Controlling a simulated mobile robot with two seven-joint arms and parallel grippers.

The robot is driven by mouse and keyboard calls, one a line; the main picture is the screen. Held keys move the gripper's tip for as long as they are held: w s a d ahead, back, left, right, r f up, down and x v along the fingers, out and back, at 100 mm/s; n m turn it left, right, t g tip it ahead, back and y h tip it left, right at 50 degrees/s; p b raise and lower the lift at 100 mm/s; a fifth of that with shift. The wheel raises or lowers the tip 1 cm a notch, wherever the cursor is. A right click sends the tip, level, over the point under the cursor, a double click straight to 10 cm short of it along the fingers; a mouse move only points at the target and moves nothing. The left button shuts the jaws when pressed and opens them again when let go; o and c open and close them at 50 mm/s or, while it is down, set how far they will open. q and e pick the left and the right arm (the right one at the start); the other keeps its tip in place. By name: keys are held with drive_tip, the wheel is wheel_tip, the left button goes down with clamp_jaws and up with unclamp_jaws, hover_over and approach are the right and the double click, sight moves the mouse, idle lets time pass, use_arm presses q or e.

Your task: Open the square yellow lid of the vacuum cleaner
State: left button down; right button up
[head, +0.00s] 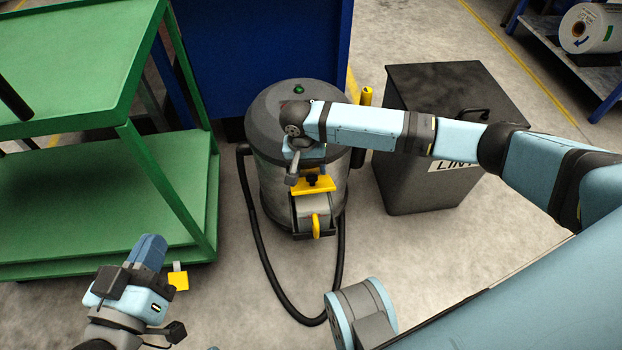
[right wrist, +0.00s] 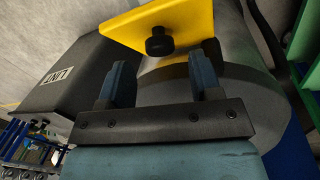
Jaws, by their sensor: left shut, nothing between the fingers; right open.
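The vacuum cleaner (head: 270,160) is a grey drum on the floor with a dark domed top. A box sticks out of its front, and the square yellow lid (head: 300,188) with a black knob (head: 318,181) lies over it, apparently closed. In the right wrist view the yellow lid (right wrist: 195,25) and its knob (right wrist: 158,42) are just ahead of the fingertips. My right gripper (right wrist: 162,68) is open and empty, with the knob between the lines of its fingers but not gripped. In the head view my right wrist partly hides the lid. My left gripper (head: 150,245) is shut and empty at lower left, away from the vacuum.
A green cart (head: 130,185) stands at left, near my left gripper. A dark bin labelled LINT (head: 410,170) stands right of the vacuum, under my right arm. A black hose (head: 262,250) loops on the floor in front. A blue panel (head: 265,50) is behind.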

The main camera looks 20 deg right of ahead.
sight(312, 175)
drive_tip(key=shift+d+f, duration=0.1)
drive_tip(key=shift+f, duration=0.85)
use_arm(q)
drive_tip(key=shift+w+a+f+m+b, duration=0.15)
drive_tip(key=shift+w+f+m+b, duration=0.1)
drive_tip(key=shift+f+m+b, duration=0.2)
use_arm(e)
drive_tip(key=shift+s+d+f, duration=0.1)
drive_tip(key=shift+f, duration=0.65)
